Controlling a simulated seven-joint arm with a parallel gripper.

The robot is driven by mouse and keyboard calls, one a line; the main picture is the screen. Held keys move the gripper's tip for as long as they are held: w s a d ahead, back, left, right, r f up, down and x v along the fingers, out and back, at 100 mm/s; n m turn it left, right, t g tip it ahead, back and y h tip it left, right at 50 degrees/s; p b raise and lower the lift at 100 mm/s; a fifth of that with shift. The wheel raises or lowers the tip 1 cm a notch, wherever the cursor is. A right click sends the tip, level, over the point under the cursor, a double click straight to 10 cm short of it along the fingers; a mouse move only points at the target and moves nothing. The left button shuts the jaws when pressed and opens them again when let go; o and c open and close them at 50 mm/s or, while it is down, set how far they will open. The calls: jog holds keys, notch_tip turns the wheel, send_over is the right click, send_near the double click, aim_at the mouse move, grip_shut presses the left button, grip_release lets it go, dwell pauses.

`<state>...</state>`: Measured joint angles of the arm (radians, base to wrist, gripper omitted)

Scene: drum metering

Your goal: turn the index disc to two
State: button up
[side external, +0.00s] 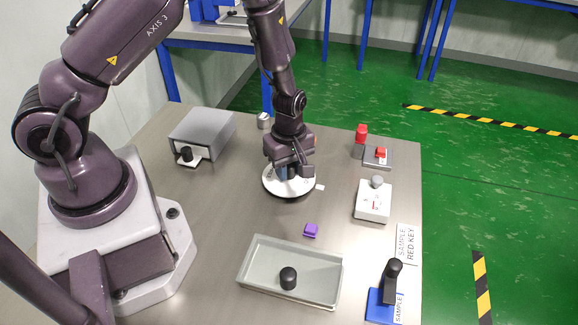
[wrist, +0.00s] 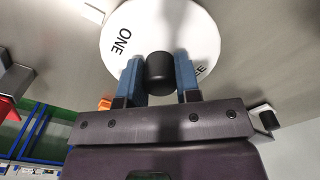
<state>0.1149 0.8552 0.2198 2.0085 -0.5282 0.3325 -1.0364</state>
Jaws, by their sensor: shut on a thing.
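The white index disc (side external: 272,188) lies flat on the steel table under my gripper (side external: 294,172). In the wrist view the disc (wrist: 205,30) shows the word ONE on its left part, and the end of another word, seemingly "EE", at lower right by a finger. The word TWO is not visible. My gripper (wrist: 160,80) has its blue fingers on either side of the disc's black centre knob (wrist: 160,70) and is shut on it. A small white tab (side external: 320,186) sits just off the disc's edge; it also shows at upper left in the wrist view (wrist: 92,12), nearest to ONE.
A purple block (side external: 311,230) and a grey tray (side external: 252,283) with a black knob (side external: 288,278) lie in front. A white switch box (side external: 372,203) and a red-topped grey block (side external: 377,156) stand right. A grey drawer box (side external: 203,128) stands left. The table around the disc is mostly clear.

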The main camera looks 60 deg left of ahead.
jog(key=shift+m, duration=0.3)
jog(key=m, duration=0.3)
jog(key=shift+m, duration=0.3)
jog(key=m, duration=0.4)
jog(key=shift+m, duration=0.3)
jog(key=m, duration=0.4)
jog(key=shift+s+m, duration=0.1)
jog(key=shift+m, duration=2.4)
jog(key=o, duration=0.9)
